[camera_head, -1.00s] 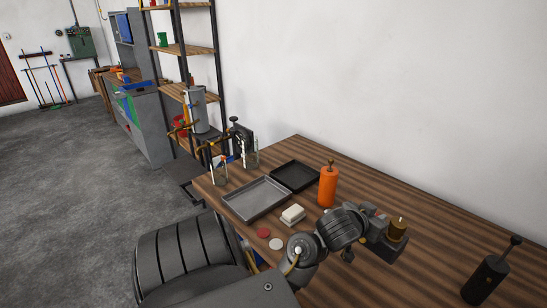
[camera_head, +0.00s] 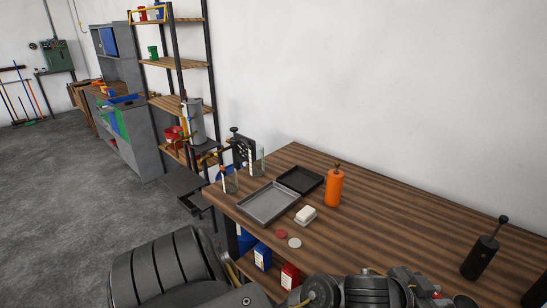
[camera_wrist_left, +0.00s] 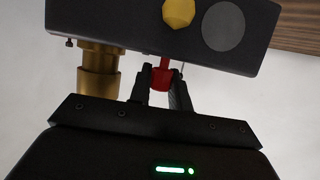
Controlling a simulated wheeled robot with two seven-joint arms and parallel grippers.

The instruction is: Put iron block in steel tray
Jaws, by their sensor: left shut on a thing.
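The steel tray (camera_head: 268,203) is a shallow grey tray on the wooden table, and its floor looks empty. My left gripper (camera_wrist_left: 161,84) is shut on a red post on a dark block (camera_wrist_left: 120,22). The block has a yellow hexagonal knob, a grey disc and a brass cylinder (camera_wrist_left: 98,72). I cannot tell for certain whether it is the iron block. My right gripper is not in view.
A black tray (camera_head: 300,179) adjoins the steel tray. An orange cylinder (camera_head: 334,188), a small white block (camera_head: 306,215), a red disc (camera_head: 281,234) and a pale disc (camera_head: 295,243) are nearby. A black cylinder (camera_head: 480,258) stands right. The middle table is clear.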

